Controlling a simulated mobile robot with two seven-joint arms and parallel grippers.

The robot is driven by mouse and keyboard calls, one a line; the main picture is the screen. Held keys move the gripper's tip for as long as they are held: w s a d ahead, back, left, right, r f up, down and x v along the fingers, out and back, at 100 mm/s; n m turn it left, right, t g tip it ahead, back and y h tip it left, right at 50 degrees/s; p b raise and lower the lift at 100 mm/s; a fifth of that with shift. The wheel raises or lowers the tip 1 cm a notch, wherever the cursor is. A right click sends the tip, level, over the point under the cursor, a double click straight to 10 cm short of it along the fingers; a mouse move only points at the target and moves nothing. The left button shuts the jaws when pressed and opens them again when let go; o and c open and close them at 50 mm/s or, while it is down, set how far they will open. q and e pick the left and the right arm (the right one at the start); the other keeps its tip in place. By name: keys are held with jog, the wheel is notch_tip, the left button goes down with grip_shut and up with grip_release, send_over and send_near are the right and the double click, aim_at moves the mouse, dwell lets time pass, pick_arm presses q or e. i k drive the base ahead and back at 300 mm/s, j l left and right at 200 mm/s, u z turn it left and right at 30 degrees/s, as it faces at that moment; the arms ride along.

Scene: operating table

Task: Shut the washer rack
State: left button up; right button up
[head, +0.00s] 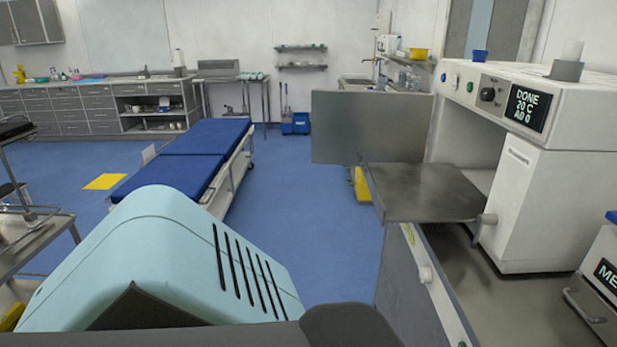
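The washer (545,180) is a white unit on the steel counter at the right, with a display reading "DONE 20 C A0 0". A flat grey metal tray, which looks like the washer rack (425,192), sticks out level to the left from its opening. An upright grey panel (365,128), which looks like the open washer door, stands behind the tray. The inside of the washer is mostly hidden from this angle. Neither of my grippers is in view.
A steel counter (500,300) runs under the washer. A labelled box (600,285) is at the right edge. A blue operating table (195,155) stands left of centre, with open blue floor (300,220) between it and the counter. My own pale teal body fills the lower left.

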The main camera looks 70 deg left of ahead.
aim_at(401, 192)
jog(key=u, duration=1.8)
